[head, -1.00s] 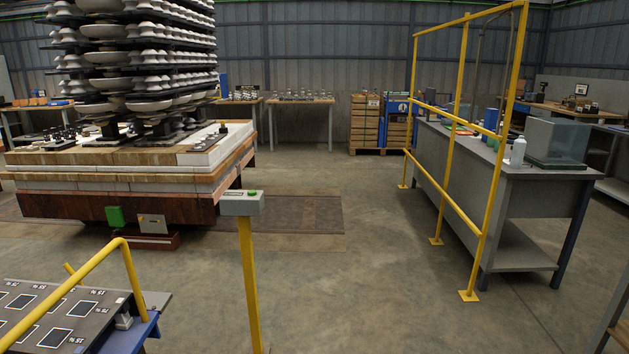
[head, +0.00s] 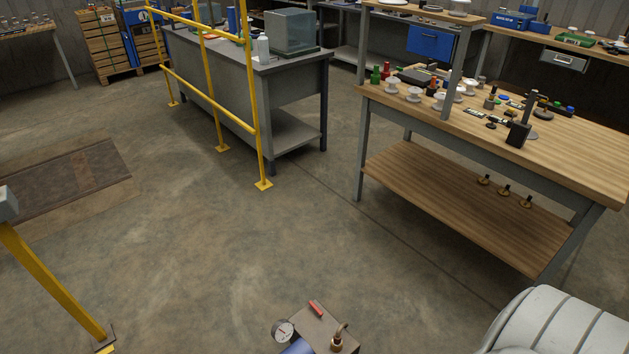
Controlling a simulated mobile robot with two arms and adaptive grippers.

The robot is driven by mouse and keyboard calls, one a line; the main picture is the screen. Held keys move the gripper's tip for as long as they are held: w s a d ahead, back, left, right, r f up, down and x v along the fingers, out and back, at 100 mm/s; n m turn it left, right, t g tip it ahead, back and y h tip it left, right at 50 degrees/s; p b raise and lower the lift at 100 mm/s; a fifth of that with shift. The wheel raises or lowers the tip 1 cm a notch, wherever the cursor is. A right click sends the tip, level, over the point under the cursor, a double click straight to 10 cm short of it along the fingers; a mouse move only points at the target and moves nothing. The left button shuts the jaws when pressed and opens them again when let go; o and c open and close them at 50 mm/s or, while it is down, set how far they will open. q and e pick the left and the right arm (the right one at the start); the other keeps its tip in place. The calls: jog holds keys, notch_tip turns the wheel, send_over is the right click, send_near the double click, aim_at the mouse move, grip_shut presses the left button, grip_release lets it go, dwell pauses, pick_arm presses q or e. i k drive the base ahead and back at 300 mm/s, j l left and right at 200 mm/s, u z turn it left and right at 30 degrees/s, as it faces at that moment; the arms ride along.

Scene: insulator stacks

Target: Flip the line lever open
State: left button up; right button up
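A small red lever (head: 315,308) lies on top of a grey-brown box (head: 318,325) at the bottom middle of the head view. A round white-faced gauge (head: 283,331) sits at the box's left side. A brass fitting (head: 338,339) stands on its right part. A blue rounded part (head: 298,347) shows at the bottom edge beside the box. The lower part of this assembly is cut off by the frame. I cannot tell from this view whether the red lever is open or shut. Neither of my grippers is in view.
A wooden workbench (head: 455,203) with small parts on top stands at the right. A yellow guard rail (head: 210,85) fronts a grey bench (head: 215,60). A yellow post (head: 52,282) stands at lower left. A white ribbed shape fills the bottom right corner. The middle floor is clear.

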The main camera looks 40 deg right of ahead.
aim_at(316, 309)
jog(key=z, duration=1.1)
